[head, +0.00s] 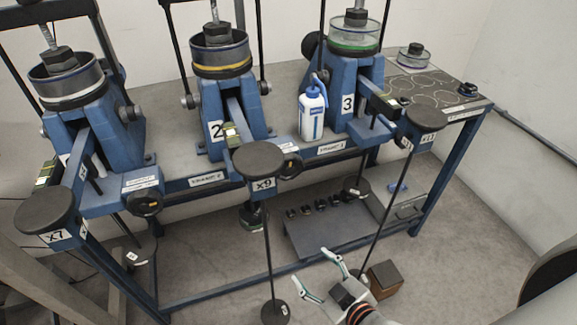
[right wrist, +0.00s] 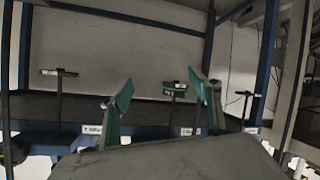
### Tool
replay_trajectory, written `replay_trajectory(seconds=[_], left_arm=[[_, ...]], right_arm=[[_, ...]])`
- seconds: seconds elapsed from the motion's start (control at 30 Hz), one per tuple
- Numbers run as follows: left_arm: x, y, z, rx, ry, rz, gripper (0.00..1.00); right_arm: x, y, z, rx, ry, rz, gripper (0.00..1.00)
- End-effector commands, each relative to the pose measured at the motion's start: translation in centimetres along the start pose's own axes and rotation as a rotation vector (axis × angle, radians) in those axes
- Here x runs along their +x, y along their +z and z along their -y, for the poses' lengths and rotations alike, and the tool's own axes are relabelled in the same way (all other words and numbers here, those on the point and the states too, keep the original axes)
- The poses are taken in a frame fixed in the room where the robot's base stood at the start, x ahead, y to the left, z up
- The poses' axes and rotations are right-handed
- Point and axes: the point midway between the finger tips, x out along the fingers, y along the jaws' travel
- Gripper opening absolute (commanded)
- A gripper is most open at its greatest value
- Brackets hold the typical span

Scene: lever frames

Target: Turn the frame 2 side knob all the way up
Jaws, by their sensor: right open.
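Frame 2 (head: 222,118) is a blue stand with a "2" label in the middle of the bench in the head view. A dark round knob (head: 291,166) shows beside its lever, just right of the x9 disc, which partly hides that area. I cannot tell its setting. My right gripper (head: 313,268) is open and empty, low in front of the bench and well below the knobs. Its two spread green fingers also show in the right wrist view (right wrist: 160,82). My left gripper is out of view.
The round x9 disc (head: 259,160) and its hanging rod stand between my gripper and frame 2. A white-blue bottle (head: 312,112) stands right of frame 2. Frame 3 (head: 350,90) is farther right. A brown box (head: 385,279) lies on the floor near my gripper.

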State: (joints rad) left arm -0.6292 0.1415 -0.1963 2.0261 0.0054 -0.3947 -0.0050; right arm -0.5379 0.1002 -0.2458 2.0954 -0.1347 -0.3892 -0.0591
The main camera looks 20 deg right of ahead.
Motion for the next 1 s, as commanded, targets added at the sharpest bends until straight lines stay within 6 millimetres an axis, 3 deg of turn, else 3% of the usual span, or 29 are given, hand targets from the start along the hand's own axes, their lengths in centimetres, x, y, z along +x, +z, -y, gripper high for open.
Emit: replay_trajectory(seconds=[0.03, 0.07, 0.17, 0.33, 0.5, 0.7, 0.73, 0.9, 1.0], left_arm=[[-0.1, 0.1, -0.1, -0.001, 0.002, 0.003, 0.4], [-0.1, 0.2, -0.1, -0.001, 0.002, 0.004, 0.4], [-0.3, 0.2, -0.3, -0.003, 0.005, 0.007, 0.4], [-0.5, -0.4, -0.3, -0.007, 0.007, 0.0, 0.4], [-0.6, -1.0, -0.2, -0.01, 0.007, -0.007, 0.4], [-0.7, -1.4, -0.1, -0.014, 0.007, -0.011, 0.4], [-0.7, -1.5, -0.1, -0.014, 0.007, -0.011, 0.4], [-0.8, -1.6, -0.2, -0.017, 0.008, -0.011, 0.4], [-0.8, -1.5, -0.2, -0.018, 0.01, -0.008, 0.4]], right_arm=[[-0.8, 1.8, 1.0, 0.161, -0.038, 0.02, 0.62], [-1.1, 2.0, 1.5, 0.274, -0.057, 0.019, 0.62], [-1.6, 0.5, 2.5, 0.682, -0.114, -0.024, 0.62], [-2.1, -7.5, 1.6, 1.452, -0.252, -0.18, 0.62], [-3.1, -14.7, -1.4, 2.226, -0.466, -0.306, 0.62], [-4.1, -19.1, -5.0, 3.011, -0.755, -0.345, 0.62], [-4.2, -19.5, -5.5, -2.93, 0.752, 0.32, 0.62], [-4.2, -20.8, -7.3, -2.294, 0.659, 0.157, 0.62], [-4.0, -21.1, -7.5, -2.017, 0.603, 0.087, 0.62]])
